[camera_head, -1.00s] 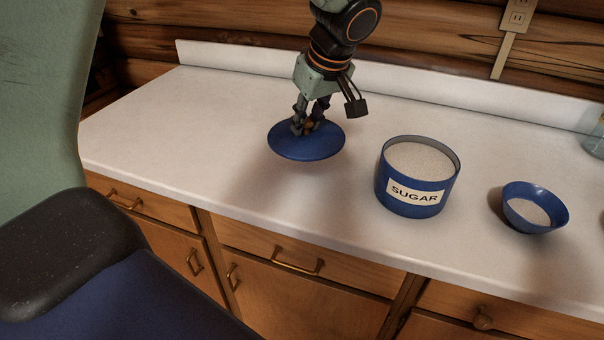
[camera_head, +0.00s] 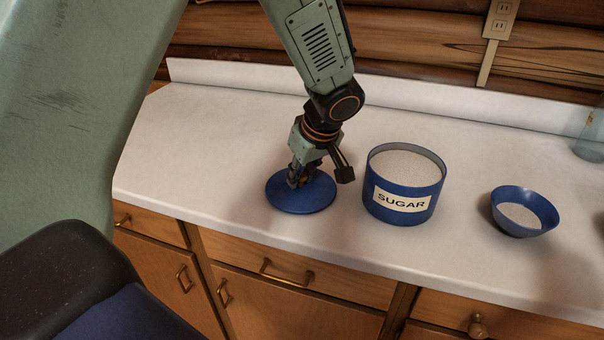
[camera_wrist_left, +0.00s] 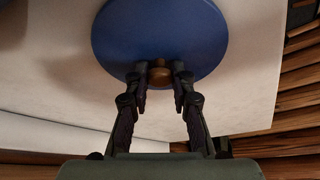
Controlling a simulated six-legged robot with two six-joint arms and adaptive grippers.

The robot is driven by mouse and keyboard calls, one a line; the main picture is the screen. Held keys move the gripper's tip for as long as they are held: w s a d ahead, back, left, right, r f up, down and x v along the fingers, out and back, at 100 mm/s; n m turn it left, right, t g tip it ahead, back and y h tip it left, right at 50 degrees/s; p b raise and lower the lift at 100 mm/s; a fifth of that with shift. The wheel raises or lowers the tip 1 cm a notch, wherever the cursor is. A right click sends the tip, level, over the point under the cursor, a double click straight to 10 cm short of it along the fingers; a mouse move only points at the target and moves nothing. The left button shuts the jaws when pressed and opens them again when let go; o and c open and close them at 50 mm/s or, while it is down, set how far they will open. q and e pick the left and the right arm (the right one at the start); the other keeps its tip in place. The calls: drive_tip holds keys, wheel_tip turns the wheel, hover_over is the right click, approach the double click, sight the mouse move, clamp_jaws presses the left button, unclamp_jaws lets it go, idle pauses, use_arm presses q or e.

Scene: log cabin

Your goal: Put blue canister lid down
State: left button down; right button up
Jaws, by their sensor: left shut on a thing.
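The blue canister lid (camera_head: 312,199) is a round blue disc with a small wooden knob. It lies low at the counter, left of the sugar canister; I cannot tell whether it touches the surface. My left gripper (camera_head: 299,179) points down from above and is shut on the lid's knob. In the left wrist view the lid (camera_wrist_left: 160,35) fills the top middle, with the fingers of my left gripper (camera_wrist_left: 160,78) on either side of the knob. The blue canister (camera_head: 402,204) with the "SUGAR" label stands uncovered and full of white sugar. My right gripper is not in view.
A small blue bowl (camera_head: 524,211) with some sugar stands right of the canister. A glass jar (camera_head: 590,135) is at the right edge. The white counter (camera_head: 215,150) is clear left of the lid. Wooden drawers (camera_head: 290,277) lie below its front edge.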

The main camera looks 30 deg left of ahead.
sight(306, 192)
use_arm(q)
drive_tip(key=shift+s+a+f, duration=0.25)
drive_tip(key=shift+a+f, duration=0.05)
drive_tip(key=shift+a, duration=0.35)
drive_tip(key=c, duration=1.5)
unclamp_jaws()
drive_tip(key=shift+s+a, duration=0.1)
drive_tip(key=shift+a, duration=0.15)
drive_tip(key=shift+o, duration=1.8)
drive_tip(key=shift+w+d+r, duration=0.15)
drive_tip(key=shift+w+d, duration=0.1)
drive_tip(key=shift+d, duration=0.4)
drive_tip(key=shift+s+a, duration=0.15)
drive_tip(key=shift+a, duration=0.25)
drive_tip(key=shift+a+r, duration=0.15)
drive_tip(key=v, duration=0.2)
drive_tip(key=p+v, duration=0.1)
drive_tip(key=v, duration=0.4)
drive_tip(key=shift+w+d+p, duration=0.25)
drive_tip(key=shift+d+p, duration=0.05)
drive_tip(key=shift+d, duration=0.05)
drive_tip(key=p+v, duration=0.1)
drive_tip(key=v, duration=0.4)
drive_tip(key=shift+s+a, duration=0.1)
drive_tip(key=shift+s, duration=0.05)
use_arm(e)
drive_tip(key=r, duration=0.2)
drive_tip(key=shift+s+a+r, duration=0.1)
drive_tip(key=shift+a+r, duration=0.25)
